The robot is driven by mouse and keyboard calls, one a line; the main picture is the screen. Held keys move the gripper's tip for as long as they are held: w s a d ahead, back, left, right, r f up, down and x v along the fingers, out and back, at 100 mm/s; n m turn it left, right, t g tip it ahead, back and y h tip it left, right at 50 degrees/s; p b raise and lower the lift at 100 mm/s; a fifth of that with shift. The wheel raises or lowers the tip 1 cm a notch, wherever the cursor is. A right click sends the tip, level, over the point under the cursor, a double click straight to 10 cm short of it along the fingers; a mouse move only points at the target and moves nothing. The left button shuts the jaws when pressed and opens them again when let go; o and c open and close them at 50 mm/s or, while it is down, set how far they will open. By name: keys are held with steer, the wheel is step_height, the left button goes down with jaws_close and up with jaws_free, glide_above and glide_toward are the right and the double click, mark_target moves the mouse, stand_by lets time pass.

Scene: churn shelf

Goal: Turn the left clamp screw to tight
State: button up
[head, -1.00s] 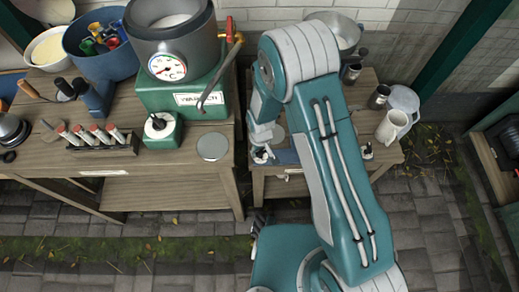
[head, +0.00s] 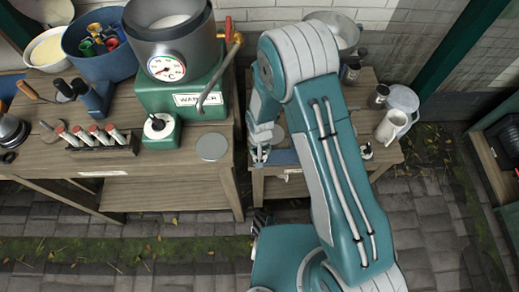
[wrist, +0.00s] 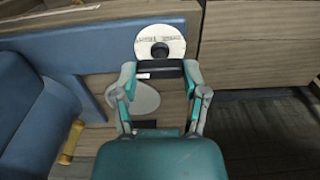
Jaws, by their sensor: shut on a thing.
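In the wrist view, a black crossbar handle (wrist: 160,68), seemingly the left clamp screw's, lies between the two fingertips of my gripper (wrist: 161,82). The gripper is shut on it. Just behind is a round white plate (wrist: 172,34) with dark marks and a black centre. The marks are too small to read. The blue clamp body (wrist: 100,55) runs along the wooden bench edge; it also shows in the head view (head: 284,157). There my gripper (head: 260,158) points down at the right bench's left front corner and hides the screw.
A small black-topped fitting (head: 366,151) stands at the right bench's front right. Behind it are a white jug (head: 391,126) and metal cups. The left bench holds a green warmer (head: 180,95) with a pot and a tube rack (head: 103,143). A gap separates the benches.

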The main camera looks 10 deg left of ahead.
steer(key=o, duration=1.2)
steer(key=shift+c, duration=0.2)
steer(key=shift+r, duration=0.1)
step_height(320, 180, up, 12)
